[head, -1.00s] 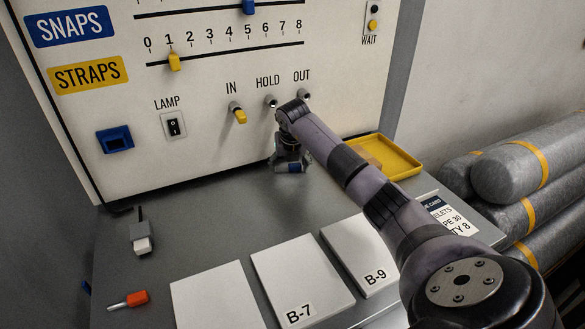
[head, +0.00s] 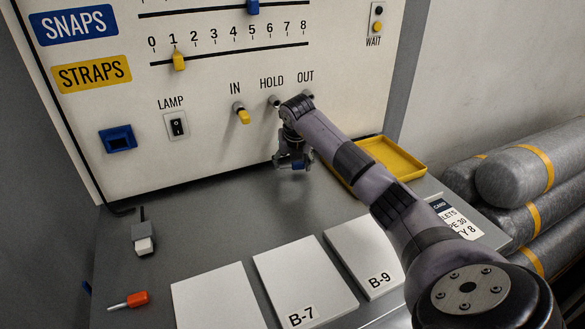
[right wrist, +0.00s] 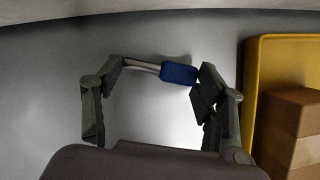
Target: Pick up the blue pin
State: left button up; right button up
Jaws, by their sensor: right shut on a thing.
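The blue pin (right wrist: 178,73) has a blue handle and a thin metal shaft. In the right wrist view it lies crosswise between the fingertips of my right gripper (right wrist: 160,78), with the handle at the right finger and the shaft at the left finger. My right gripper is shut on it. In the head view my right gripper (head: 292,158) points down in front of the panel, below the HOLD label, and a bit of the blue handle (head: 298,165) shows there. How far the pin is from the bench is hard to tell. My left gripper is out of view.
A yellow tray (head: 395,157) stands right of my gripper; brown blocks (right wrist: 292,130) sit in it. White B-7 (head: 305,283) and B-9 (head: 352,252) plates lie in front. An orange-handled pin (head: 137,299) and a grey-white piece (head: 143,245) lie left. The panel (head: 200,100) stands behind.

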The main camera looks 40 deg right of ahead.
jog(key=shift+s+a+f+b, duration=0.25)
jog(key=shift+s+a, duration=0.2)
jog(key=shift+s, duration=0.3)
jog(key=shift+s+a+b, duration=0.5)
jog(key=shift+s+a, duration=0.05)
jog(key=shift+s, duration=0.3)
notch_tip(320, 180, up, 14)
jog(key=b, duration=0.1)
